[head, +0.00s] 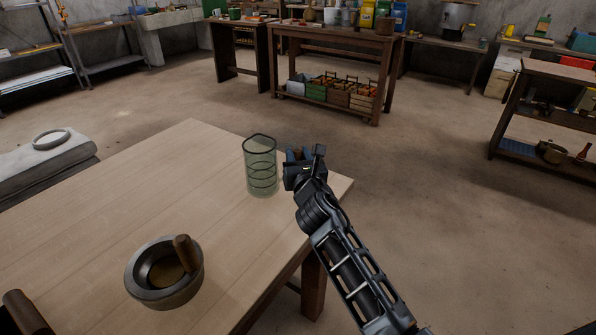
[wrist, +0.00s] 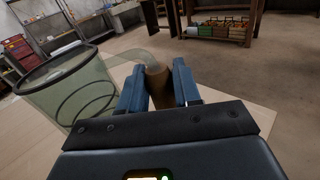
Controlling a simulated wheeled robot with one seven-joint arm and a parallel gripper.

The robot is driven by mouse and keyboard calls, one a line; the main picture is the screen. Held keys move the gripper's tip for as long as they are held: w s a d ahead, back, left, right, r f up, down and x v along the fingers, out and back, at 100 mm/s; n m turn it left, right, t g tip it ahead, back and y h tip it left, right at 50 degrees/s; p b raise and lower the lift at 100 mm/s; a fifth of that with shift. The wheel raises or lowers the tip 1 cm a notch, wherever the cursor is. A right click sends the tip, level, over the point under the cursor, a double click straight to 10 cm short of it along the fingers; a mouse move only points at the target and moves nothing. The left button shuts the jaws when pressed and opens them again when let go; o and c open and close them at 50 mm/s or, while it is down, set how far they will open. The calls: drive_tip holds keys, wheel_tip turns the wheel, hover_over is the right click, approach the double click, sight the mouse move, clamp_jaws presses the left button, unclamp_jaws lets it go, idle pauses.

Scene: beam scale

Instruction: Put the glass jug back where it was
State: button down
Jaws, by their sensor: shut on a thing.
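The glass jug (head: 260,168) is a greenish, see-through cylinder with a dark rim and dark rings. It looks upright over the far right part of the wooden table (head: 150,180). I cannot tell whether its base touches the table top. My gripper (head: 298,158) is at the jug's right side. In the wrist view, my gripper (wrist: 159,88) is shut on the brown grip (wrist: 157,80) of the jug's handle, and the jug's body (wrist: 75,90) shows to the left. The far side of the grip is hidden.
A dark bowl (head: 143,290) with a wooden pestle (head: 186,253) stands at the near part of the table. A brown object (head: 22,312) shows at the lower left. The table top between jug and bowl is clear. A workbench (head: 330,37) stands beyond, across open floor.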

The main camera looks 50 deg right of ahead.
drive_tip(key=shift+f+b, duration=0.55)
drive_tip(key=shift+f, duration=1)
drive_tip(key=c, duration=0.8)
unclamp_jaws()
drive_tip(key=v, duration=1.2)
